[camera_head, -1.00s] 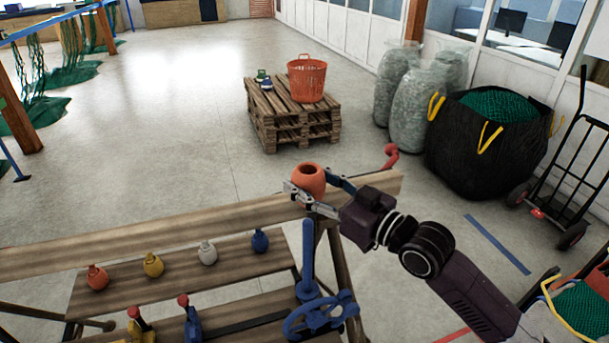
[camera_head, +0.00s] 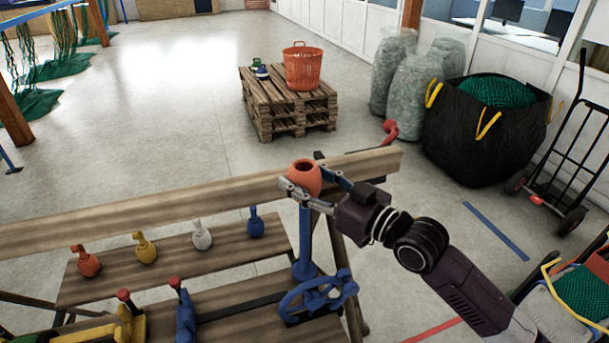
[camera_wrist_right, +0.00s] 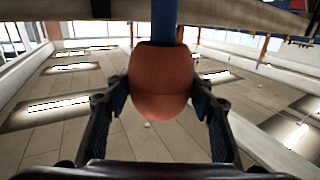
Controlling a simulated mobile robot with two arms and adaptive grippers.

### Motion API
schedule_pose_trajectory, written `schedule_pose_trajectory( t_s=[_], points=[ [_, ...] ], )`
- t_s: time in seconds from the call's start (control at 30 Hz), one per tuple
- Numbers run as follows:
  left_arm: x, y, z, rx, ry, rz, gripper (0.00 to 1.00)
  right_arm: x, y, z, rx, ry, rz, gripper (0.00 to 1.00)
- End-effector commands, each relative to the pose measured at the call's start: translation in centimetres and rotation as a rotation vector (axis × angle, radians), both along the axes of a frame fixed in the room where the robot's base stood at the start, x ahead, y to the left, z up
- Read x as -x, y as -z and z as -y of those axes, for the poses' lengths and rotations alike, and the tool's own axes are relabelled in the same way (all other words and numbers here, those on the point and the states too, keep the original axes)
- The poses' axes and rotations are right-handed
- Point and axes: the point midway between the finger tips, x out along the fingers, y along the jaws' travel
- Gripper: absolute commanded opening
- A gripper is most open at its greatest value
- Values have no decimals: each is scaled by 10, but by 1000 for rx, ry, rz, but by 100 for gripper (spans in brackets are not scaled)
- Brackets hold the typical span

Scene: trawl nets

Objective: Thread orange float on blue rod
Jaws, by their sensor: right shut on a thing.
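The orange float (camera_head: 304,178) is upright in my right gripper (camera_head: 308,190), with its top opening facing up. The gripper's two fingers are shut on its sides. The blue rod (camera_head: 305,240) stands upright on the bench directly below the float, and its upper end meets the float's underside in the head view. In the right wrist view the float (camera_wrist_right: 162,82) sits between the fingers and the blue rod (camera_wrist_right: 163,22) runs up to its dark-rimmed end. The rod's tip is hidden, so I cannot tell if it is inside the hole. My left gripper is out of view.
A wooden beam (camera_head: 170,207) runs behind the float. Small red, yellow, white and blue bottle-shaped items stand on the shelf (camera_head: 180,258). A blue handwheel (camera_head: 322,292) is close beside the rod's base. A pallet (camera_head: 290,118) with an orange basket (camera_head: 303,68) is farther back.

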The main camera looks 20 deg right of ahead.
Motion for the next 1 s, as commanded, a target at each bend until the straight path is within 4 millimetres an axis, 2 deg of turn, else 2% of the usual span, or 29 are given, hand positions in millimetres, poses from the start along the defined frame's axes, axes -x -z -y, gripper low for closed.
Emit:
schedule_pose_trajectory(
  t_s=[0.5, 0.93, 0.97, 1.0],
  points=[
    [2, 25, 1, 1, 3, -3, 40, 0, 37, 0, 0, 1, 1, 25],
    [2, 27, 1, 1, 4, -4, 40, 0, 41, 0, 0, 1, 1, 25],
    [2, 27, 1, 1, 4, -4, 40, 0, 41, 0, 0, 1, 1, 52],
    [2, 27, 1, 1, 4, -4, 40, 0, 41, 0, 0, 1, 1, 56]
  ],
)
